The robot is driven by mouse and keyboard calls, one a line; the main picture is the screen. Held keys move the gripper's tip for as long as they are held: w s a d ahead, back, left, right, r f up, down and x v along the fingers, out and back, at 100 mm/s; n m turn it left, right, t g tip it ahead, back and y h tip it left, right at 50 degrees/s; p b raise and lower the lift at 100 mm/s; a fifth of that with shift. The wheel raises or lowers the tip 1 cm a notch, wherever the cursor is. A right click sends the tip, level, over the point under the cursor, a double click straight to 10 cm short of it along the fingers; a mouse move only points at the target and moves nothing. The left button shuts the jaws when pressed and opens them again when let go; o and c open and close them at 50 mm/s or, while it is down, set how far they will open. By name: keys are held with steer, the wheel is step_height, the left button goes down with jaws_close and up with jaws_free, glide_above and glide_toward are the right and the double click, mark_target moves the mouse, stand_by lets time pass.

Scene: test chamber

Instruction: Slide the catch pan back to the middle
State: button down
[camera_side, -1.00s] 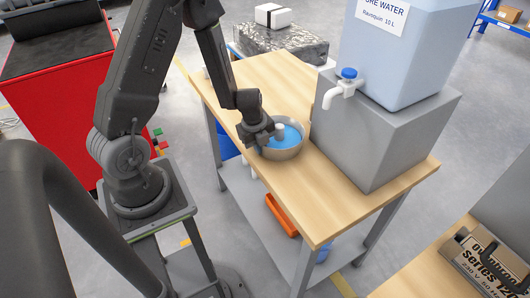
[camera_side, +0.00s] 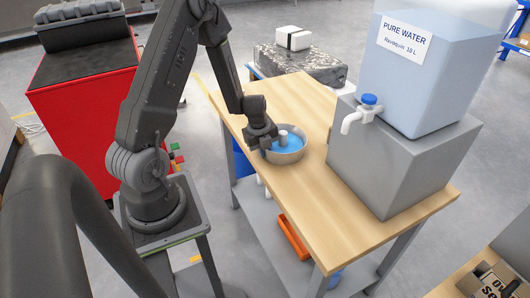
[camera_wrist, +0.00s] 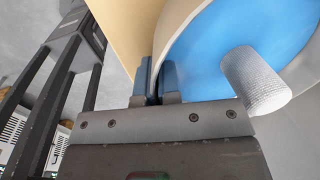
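The catch pan (camera_side: 301,155) is a round, light metal bowl with blue inside. It stands on the wooden table near the left edge, left of the grey box and the tap (camera_side: 358,116). A pale upright cylinder (camera_side: 283,137) stands inside it; it also shows in the wrist view (camera_wrist: 255,82). My gripper (camera_side: 268,148) is at the pan's left rim. In the wrist view my gripper's fingers (camera_wrist: 157,82) are close together with the pan wall (camera_wrist: 172,40) running between them; the contact itself is hidden.
A grey box (camera_side: 362,170) on the table bears a blue water tank (camera_side: 420,85). The table (camera_side: 315,215) is bare in front of the pan and behind it. A dark speckled case (camera_side: 300,65) with a white box stands behind the table. A red cabinet (camera_side: 85,115) is at left.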

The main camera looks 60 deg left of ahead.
steer(key=c, duration=1.3)
jaws_free()
steer(key=shift+o, duration=0.2)
step_height(320, 180, up, 14)
steer(key=s, duration=0.2)
steer(key=shift+f, duration=0.15)
steer(key=s+d+r+n+t, duration=0.2)
steer(key=d+r+n, duration=0.5)
steer(key=d+r, duration=0.3)
steer(key=s+d+r+n+t, duration=0.2)
steer(key=s+d+r+n, duration=0.3)
steer(key=s+d+n, duration=0.4)
steer(key=shift+d+r+n, duration=0.3)
steer(key=shift+d+n, duration=0.5)
steer(key=shift+n, duration=0.3)
